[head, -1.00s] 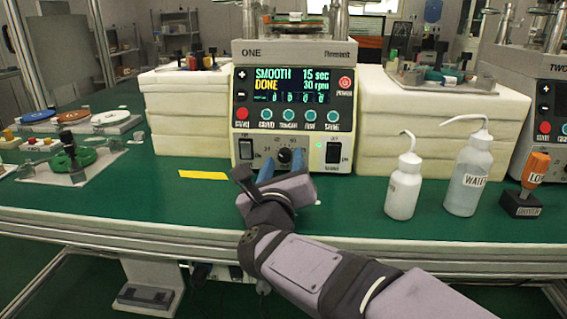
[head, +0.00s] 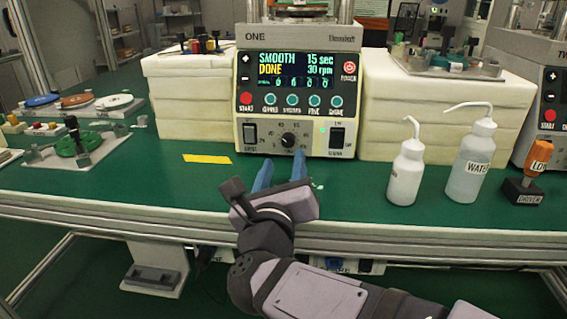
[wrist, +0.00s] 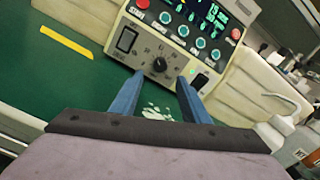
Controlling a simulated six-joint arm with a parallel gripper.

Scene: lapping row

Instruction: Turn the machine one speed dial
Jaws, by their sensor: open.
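Machine ONE (head: 300,105) stands upright at the middle of the green bench. Its screen reads SMOOTH, DONE, 15 sec, 30 rpm. The speed dial (head: 288,140) is a black knob low on its front panel, between two black rocker switches; it also shows in the wrist view (wrist: 160,65). My gripper (head: 281,168) is open and empty, its two blue fingers pointing at the panel, below and in front of the dial. In the wrist view my fingers (wrist: 155,90) stand apart, one to each side below the dial, not touching it.
White foam blocks (head: 190,105) flank the machine. A yellow strip (head: 207,159) lies at its front left. Two white bottles, one small (head: 405,175) and one marked WATER (head: 468,165), and an orange-handled driver (head: 535,165) stand at right. A green-disc fixture (head: 78,142) is at left.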

